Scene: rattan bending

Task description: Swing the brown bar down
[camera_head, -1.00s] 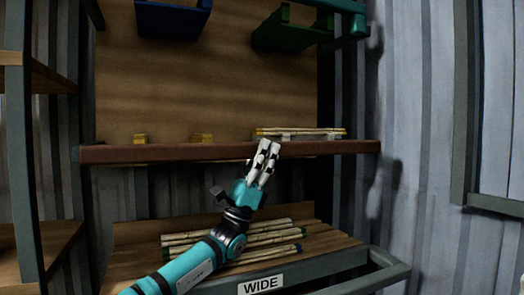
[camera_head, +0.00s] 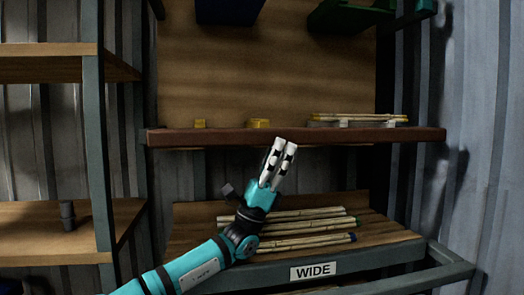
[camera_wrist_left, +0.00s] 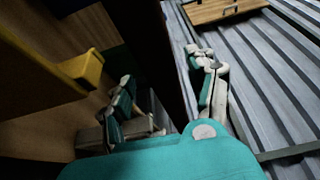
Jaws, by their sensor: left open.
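The brown bar (camera_head: 210,137) runs level along the front of the upper shelf in the head view. My left gripper (camera_head: 285,144) points up at it, open, its fingertips overlapping the bar's lower edge near the middle. In the left wrist view the open gripper (camera_wrist_left: 168,95) has one finger on each side of a dark strip (camera_wrist_left: 162,50), which looks like the bar. I cannot tell whether either finger touches it. My right gripper is not in view.
Yellow blocks (camera_head: 258,123) and thin rattan poles (camera_head: 358,118) sit behind the bar. Blue (camera_head: 228,10) and green (camera_head: 350,16) bins hang above. Shelving (camera_head: 95,150) stands at left.

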